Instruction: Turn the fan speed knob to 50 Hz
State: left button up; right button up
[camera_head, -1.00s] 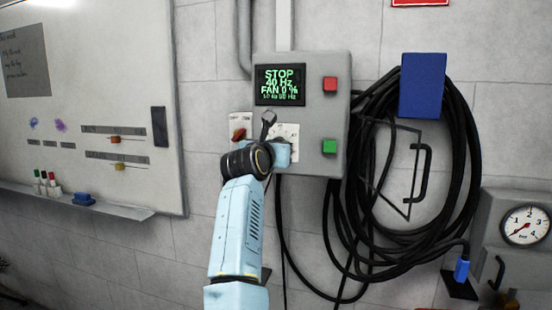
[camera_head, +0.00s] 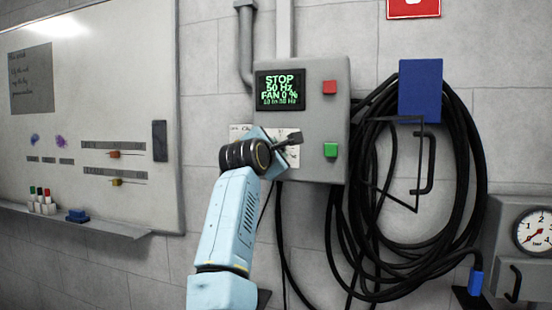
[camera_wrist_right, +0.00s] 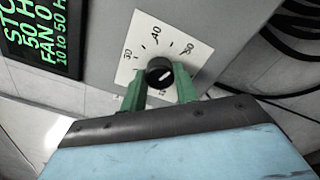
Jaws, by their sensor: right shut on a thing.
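The black fan speed knob (camera_wrist_right: 160,72) sits on a white dial plate (camera_wrist_right: 150,48) with marks for 30, 40 and 50. My right gripper (camera_wrist_right: 160,84) has its green fingers on both sides of the knob and is shut on it. In the head view my right arm reaches to the grey control box (camera_head: 335,115) and hides the knob and the fingertips. The green display (camera_head: 280,88) reads STOP, 50 Hz, FAN 0 %, with a 10 to 50 Hz line below. My left gripper is not in view.
A red button (camera_head: 330,87) and a green button (camera_head: 331,150) are on the box, right of my gripper. Black hose coils (camera_head: 460,190) hang beside the box under a blue block (camera_head: 421,90). A whiteboard (camera_head: 100,130) is at left.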

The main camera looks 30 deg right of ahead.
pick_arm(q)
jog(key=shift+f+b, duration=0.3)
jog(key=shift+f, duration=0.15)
pick_arm(e)
jog(key=shift+f+m, duration=0.1)
jog(key=shift+m, duration=0.5)
jog(key=o, duration=1)
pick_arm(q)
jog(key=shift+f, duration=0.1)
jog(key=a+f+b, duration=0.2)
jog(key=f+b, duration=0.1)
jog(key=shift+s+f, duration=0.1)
pick_arm(e)
jog(key=v, duration=1.3)
jog(key=shift+s+a, duration=0.1)
jog(key=shift+s, duration=0.05)
